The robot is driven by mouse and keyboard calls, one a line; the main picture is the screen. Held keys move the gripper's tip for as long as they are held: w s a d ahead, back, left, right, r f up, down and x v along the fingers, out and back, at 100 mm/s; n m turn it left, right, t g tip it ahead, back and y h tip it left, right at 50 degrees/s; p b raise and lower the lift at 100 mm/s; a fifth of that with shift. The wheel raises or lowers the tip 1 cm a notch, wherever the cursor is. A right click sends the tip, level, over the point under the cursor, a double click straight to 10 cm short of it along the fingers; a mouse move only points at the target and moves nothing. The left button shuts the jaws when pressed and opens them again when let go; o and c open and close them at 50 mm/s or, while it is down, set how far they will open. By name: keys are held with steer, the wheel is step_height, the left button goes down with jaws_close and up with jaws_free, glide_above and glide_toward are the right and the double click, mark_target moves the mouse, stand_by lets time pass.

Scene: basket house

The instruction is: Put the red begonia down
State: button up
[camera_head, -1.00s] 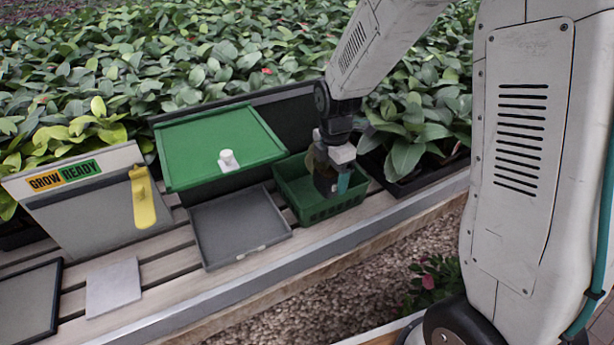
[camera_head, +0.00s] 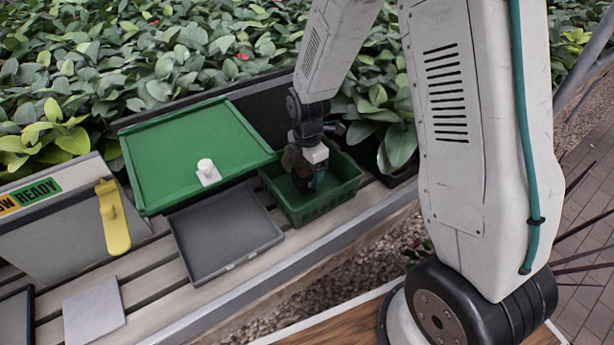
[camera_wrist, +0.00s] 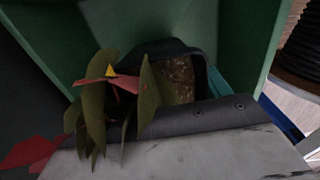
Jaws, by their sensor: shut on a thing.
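The red begonia shows in the wrist view as green leaves (camera_wrist: 147,95), red petals and brown soil in a dark pot (camera_wrist: 160,48). The pot is tilted in that picture, with green basket walls around it. My gripper (camera_head: 308,180) is shut on the begonia and reaches down inside the green basket (camera_head: 335,203). In the head view the plant is mostly hidden by my gripper and the basket. I cannot tell whether the pot touches the basket floor.
A green lid-like tray with a white knob (camera_head: 190,150) and a flat grey tray (camera_head: 225,240) are left of the basket. A "Grow Ready" box with a yellow handle (camera_head: 113,220) stands further left. Dense plants (camera_head: 200,50) line the back.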

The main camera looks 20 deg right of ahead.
steer(key=shift+f, duration=1.2)
steer(key=shift+f, duration=0.15)
steer(key=o, duration=1.1)
